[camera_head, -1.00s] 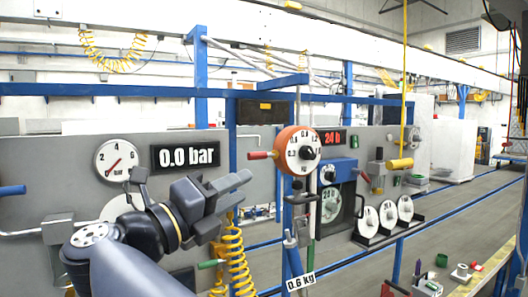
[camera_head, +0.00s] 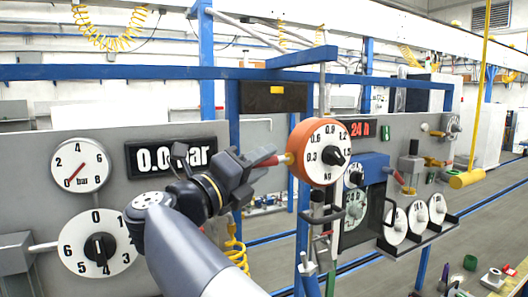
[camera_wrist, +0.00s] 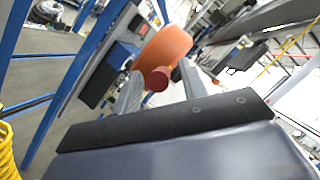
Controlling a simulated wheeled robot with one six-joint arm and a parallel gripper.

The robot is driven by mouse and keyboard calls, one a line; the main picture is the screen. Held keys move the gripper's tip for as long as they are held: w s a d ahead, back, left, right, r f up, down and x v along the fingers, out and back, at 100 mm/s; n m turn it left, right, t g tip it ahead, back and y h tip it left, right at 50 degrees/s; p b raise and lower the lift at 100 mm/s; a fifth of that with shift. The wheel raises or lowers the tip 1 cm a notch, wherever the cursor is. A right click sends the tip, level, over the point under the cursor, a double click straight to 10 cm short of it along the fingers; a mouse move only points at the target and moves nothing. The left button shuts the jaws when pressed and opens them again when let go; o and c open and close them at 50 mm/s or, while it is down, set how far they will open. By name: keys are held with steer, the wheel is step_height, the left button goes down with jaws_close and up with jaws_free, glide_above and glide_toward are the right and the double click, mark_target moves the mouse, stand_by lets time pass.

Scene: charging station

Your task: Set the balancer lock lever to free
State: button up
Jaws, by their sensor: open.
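The balancer (camera_head: 321,150) is an orange drum with a white numbered dial and a black knob, hung at the middle of the head view. Its lock lever (camera_head: 267,161) has a red grip and sticks out to the left of the drum. My gripper (camera_head: 256,168) is at the lever's outer end, with its fingers pointing at the drum. In the wrist view, the round red end of the lever (camera_wrist: 158,78) shows between the two open fingers, in front of the orange drum (camera_wrist: 166,44). I cannot tell whether either finger touches it.
Left of my arm are a pressure gauge (camera_head: 79,166), a "0.0 bar" display (camera_head: 150,157) and a numbered dial (camera_head: 75,253). A blue-topped unit (camera_head: 366,168) stands right of the balancer. A yellow coiled hose (camera_head: 237,250) hangs below my gripper. A blue beam (camera_head: 150,71) runs above.

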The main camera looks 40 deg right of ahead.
steer(key=shift+p+x, duration=0.35)
steer(key=shift+x, duration=1.15)
jaws_close()
